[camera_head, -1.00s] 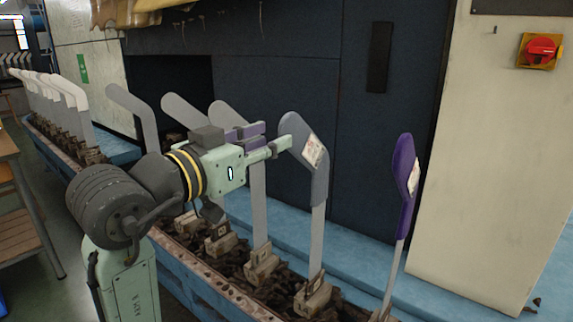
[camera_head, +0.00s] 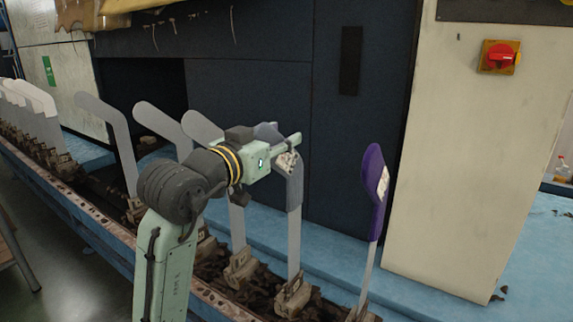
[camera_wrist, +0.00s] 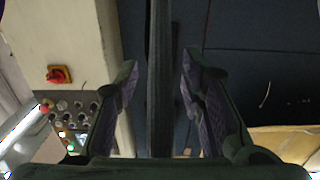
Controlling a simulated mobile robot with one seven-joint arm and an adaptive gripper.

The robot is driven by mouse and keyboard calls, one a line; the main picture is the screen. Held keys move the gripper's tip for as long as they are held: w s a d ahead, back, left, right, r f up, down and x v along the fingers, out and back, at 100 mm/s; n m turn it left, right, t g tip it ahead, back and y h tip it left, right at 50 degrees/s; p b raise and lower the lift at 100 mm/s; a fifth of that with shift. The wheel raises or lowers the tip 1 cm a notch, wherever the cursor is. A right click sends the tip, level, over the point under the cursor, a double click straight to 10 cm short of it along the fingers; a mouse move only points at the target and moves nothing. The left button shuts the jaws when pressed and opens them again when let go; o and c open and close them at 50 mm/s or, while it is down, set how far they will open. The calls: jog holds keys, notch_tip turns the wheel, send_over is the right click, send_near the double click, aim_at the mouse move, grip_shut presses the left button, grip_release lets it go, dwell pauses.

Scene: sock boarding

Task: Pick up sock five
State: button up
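A grey-blue sock (camera_head: 294,188) is on an upright board in the row, with a pale label near its bend. My gripper (camera_head: 290,148) is at its upper part and hides some of it. In the wrist view my gripper (camera_wrist: 159,68) has its two purple-padded fingers apart. A dark upright strip (camera_wrist: 159,100), seemingly the sock on its board edge-on, stands between them with gaps on both sides. A purple sock (camera_head: 374,190) with a pale label is on the board to the right. No number shows, so I cannot tell which is sock five.
Bare grey boards (camera_head: 112,125) stand to the left in the rail (camera_head: 75,215). Farther left are several white-topped boards (camera_head: 35,98). Behind are a dark machine wall (camera_head: 245,90) and a cream cabinet (camera_head: 460,150) with a red switch (camera_head: 501,57). A blue ledge (camera_head: 330,262) runs behind the row.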

jog(key=shift+c, duration=0.3)
grip_shut()
jog(key=shift+r, duration=0.1)
